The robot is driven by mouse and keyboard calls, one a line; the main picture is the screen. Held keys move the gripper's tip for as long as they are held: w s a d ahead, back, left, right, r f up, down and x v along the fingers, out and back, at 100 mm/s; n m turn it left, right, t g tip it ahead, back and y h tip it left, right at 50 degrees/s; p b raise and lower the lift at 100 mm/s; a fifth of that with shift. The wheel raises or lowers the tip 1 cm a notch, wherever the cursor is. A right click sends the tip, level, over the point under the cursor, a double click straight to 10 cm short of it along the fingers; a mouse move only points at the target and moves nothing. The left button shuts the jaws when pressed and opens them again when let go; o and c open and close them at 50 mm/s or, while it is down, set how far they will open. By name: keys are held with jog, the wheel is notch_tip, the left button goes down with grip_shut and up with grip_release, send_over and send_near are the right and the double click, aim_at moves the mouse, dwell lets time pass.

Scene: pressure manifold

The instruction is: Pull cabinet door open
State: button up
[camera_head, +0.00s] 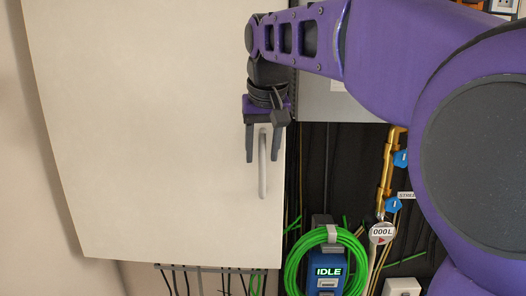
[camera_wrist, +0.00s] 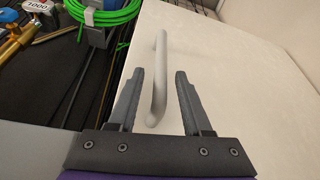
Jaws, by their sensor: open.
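The cabinet door (camera_head: 150,130) is a large cream panel filling the left of the head view. Its light grey bar handle (camera_head: 263,182) runs upright near the door's right edge. My gripper (camera_head: 262,159) is open at the handle's upper part, with one finger on each side. In the wrist view, the handle (camera_wrist: 160,85) stands between the two spread fingers of my gripper (camera_wrist: 160,74), with gaps showing on both sides. The door (camera_wrist: 245,70) lies behind the fingers. I cannot tell from these views whether the door stands slightly ajar.
Right of the door edge is a dark bay with a coiled green hose (camera_head: 292,262), a blue device reading IDLE (camera_head: 328,271), a round gauge (camera_head: 382,233) and brass piping (camera_head: 387,170) with blue valves. Cables hang below the door. A plain wall is at far left.

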jog(key=shift+c, duration=0.2)
grip_shut()
dwell(1.1)
